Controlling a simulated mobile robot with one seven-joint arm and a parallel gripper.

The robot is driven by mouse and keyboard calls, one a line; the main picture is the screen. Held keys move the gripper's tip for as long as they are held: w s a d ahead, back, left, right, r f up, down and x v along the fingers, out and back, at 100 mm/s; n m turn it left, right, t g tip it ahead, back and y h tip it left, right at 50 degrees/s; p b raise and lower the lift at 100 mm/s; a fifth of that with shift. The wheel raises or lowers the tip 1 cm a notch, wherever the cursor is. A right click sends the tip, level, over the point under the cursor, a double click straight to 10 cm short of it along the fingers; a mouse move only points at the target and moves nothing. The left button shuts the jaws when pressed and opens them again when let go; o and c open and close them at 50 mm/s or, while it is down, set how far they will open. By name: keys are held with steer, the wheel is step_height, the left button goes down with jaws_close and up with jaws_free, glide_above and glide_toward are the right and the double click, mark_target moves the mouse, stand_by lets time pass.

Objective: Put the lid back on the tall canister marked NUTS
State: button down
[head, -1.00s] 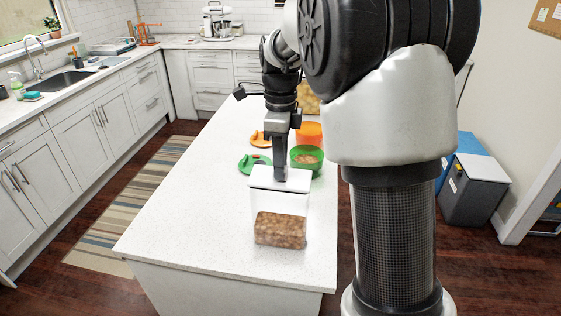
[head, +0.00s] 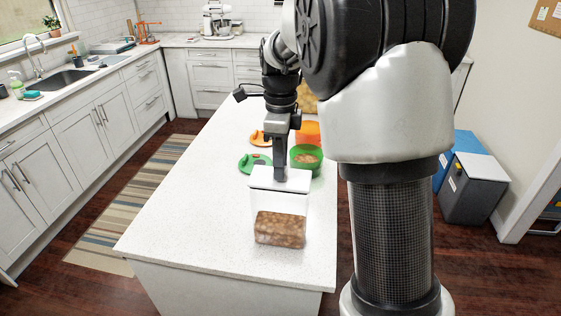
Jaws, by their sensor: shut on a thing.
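The tall clear canister (head: 278,228) stands upright near the front end of the white island, with brown nuts in its lower part. No marking on it can be read from here. Its white lid (head: 281,179) sits at the top of the canister, looking level and lined up with the rim. I cannot tell whether it is pressed fully down. My gripper (head: 281,178) points straight down at the middle of the lid and is shut on it; the fingertips are small and partly hidden.
Behind the canister are a green bowl (head: 305,157) with food in it, an orange container (head: 308,133), a green lid (head: 255,163) and an orange lid (head: 261,138). The island top (head: 190,205) is clear on the left and in front.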

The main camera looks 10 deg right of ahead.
steer(key=shift+f, duration=0.65)
stand_by(0.9)
steer(key=c, duration=0.8)
jaws_free()
steer(key=shift+r+p, duration=2.05)
steer(key=shift+r, duration=1.4)
